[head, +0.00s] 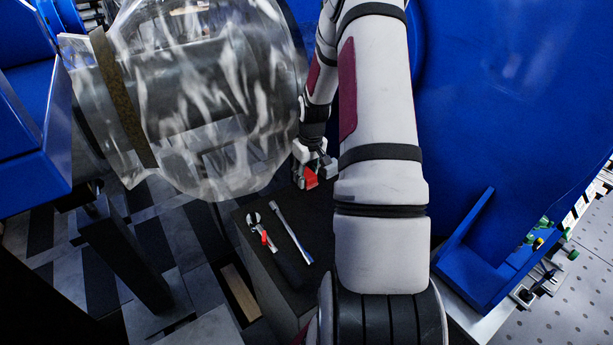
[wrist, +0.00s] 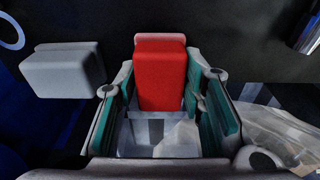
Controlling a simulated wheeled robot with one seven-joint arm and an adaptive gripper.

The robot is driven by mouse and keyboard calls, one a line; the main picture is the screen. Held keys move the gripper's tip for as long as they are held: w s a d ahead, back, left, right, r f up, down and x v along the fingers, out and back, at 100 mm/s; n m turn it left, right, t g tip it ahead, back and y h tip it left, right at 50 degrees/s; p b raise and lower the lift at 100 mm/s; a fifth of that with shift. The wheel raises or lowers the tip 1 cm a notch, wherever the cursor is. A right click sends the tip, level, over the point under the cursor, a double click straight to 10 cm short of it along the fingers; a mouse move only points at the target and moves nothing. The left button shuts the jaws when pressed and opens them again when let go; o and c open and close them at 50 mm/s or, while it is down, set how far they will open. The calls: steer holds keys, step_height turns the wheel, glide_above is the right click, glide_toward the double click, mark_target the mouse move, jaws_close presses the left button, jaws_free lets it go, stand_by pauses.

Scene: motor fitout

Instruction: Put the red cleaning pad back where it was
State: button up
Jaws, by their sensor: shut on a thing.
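The red cleaning pad (wrist: 161,75) sits between the two fingers of my gripper (wrist: 165,112) in the wrist view. The fingers have teal inner faces and are shut on it. In the head view the red pad (head: 311,179) shows at the tip of my gripper (head: 306,170), over the far end of a dark bench top (head: 285,225). I cannot tell whether the pad touches the bench. My arm hides part of the bench on the right. A light grey block (wrist: 62,70) lies left of the gripper in the wrist view.
A silver wrench-like tool (head: 291,232) and a tool with a red part (head: 262,232) lie on the nearer part of the bench. A big blue housing (head: 500,110) rises on the right.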

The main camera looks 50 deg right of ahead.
steer(key=shift+f, duration=0.25)
steer(key=o, duration=1.1)
